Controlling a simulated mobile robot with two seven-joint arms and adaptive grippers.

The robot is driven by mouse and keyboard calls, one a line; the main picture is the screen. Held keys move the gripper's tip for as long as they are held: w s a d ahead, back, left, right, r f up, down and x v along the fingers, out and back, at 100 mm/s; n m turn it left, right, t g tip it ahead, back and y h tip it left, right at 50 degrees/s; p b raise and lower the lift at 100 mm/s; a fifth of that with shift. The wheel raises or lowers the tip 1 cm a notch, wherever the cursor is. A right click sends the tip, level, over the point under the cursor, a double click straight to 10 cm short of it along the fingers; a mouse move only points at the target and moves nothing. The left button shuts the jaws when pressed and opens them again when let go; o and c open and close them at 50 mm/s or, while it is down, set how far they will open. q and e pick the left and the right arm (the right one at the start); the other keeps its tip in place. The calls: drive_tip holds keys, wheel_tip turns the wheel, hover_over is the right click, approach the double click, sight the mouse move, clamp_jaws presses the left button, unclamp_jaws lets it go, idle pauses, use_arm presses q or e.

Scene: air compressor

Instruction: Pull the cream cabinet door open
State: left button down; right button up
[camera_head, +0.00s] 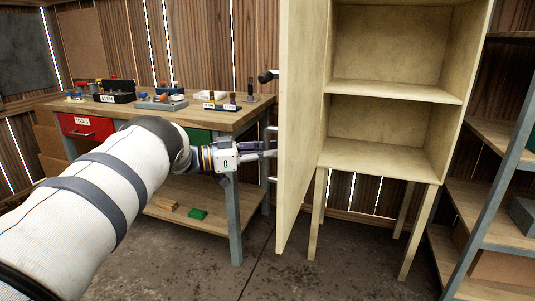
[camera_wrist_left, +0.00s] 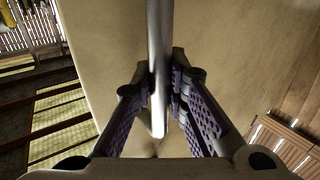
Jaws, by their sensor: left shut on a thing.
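The cream cabinet (camera_head: 392,92) stands at the centre right on thin legs, with its empty shelves showing. Its cream door (camera_head: 302,125) is swung out on the left side and stands well open. My left gripper (camera_head: 268,149) is at the door's outer face. It is shut on the metal door handle (camera_wrist_left: 158,65), a bar that runs between the purple finger pads in the left wrist view. The handle's ends also show beside the gripper in the head view (camera_head: 272,129). The door's outer face fills much of the left wrist view (camera_wrist_left: 255,60). My right gripper is not seen.
A wooden workbench (camera_head: 190,119) with a red drawer (camera_head: 86,127) and several small tools stands behind my left arm. A black knob (camera_head: 267,76) sits near the door's upper part. A metal-framed shelf rack (camera_head: 483,197) stands close on the right. Bare floor lies below the door.

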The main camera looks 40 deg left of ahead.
use_arm(q)
drive_tip(key=shift+s+a+f, duration=0.2)
drive_tip(key=shift+a+f, duration=0.15)
drive_tip(key=shift+a, duration=0.1)
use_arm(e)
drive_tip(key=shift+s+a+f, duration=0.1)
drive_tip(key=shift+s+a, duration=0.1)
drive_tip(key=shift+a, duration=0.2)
use_arm(q)
drive_tip(key=c, duration=1.8)
unclamp_jaws()
drive_tip(key=shift+o, duration=1.2)
drive_tip(key=shift+r, duration=0.25)
drive_tip(key=v, duration=1.2)
